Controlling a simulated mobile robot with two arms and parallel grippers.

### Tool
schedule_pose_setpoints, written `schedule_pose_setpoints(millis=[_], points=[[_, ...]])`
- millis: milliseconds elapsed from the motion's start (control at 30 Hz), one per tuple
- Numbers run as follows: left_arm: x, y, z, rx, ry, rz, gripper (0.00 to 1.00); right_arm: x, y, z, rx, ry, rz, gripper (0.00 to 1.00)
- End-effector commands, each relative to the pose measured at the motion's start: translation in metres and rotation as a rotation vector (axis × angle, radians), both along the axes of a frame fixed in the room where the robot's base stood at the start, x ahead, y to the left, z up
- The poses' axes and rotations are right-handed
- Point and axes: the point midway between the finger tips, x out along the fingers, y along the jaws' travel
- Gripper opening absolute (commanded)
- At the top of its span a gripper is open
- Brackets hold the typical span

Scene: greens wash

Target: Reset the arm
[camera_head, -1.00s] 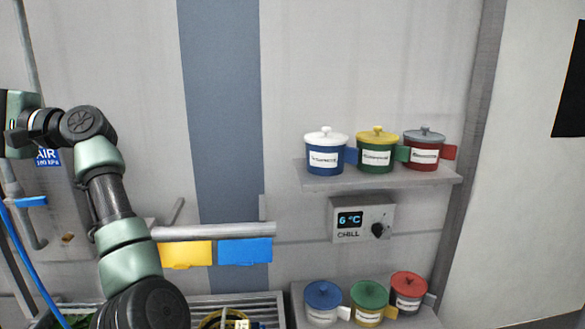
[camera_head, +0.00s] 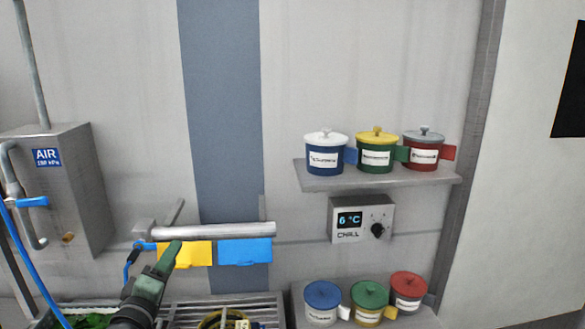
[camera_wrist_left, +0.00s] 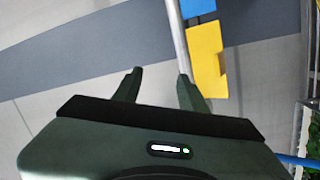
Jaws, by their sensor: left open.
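My left gripper (camera_head: 168,258) is at the lower left in the head view, its dark green finger pointing up in front of the yellow tag's left edge. In the left wrist view the two fingers of my left gripper (camera_wrist_left: 160,76) stand apart with nothing between them. The metal pipe (camera_wrist_left: 176,35) and the yellow tag (camera_wrist_left: 207,60) are beyond the right finger. My right gripper is not in view.
A steel AIR box (camera_head: 75,195) is on the wall at left. The pipe (camera_head: 215,231) carries a yellow tag (camera_head: 188,254) and a blue tag (camera_head: 245,251). Lidded pots stand on an upper shelf (camera_head: 385,180) and on a lower surface. Leafy greens (camera_head: 90,320) are at lower left.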

Motion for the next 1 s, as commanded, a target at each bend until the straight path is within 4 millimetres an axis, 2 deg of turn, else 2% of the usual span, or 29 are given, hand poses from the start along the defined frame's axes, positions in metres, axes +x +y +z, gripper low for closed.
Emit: schedule_pose_setpoints(millis=[33,100,167,200,300,400,600,900,1000], points=[[-0.017,-0.012,-0.035,0.108,0.098,-0.026,0.42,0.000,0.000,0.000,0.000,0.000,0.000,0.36],[-0.043,-0.027,-0.080,0.261,0.233,-0.072,0.42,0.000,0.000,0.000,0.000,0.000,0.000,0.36],[-0.069,-0.038,-0.116,0.388,0.344,-0.119,0.42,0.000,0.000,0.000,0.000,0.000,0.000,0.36],[-0.089,-0.043,-0.139,0.471,0.415,-0.156,0.42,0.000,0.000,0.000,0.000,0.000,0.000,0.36],[-0.143,-0.054,-0.189,0.665,0.584,-0.260,0.42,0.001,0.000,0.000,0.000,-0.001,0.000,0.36],[-0.194,-0.059,-0.223,0.813,0.717,-0.361,0.42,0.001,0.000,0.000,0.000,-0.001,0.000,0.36],[-0.272,-0.061,-0.258,1.004,0.895,-0.533,0.42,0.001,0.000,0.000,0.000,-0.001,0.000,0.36],[-0.365,-0.058,-0.279,1.182,1.078,-0.761,0.42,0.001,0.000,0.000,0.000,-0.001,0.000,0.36],[-0.359,-0.059,-0.314,1.183,1.089,-0.771,0.42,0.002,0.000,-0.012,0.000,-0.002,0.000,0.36]])
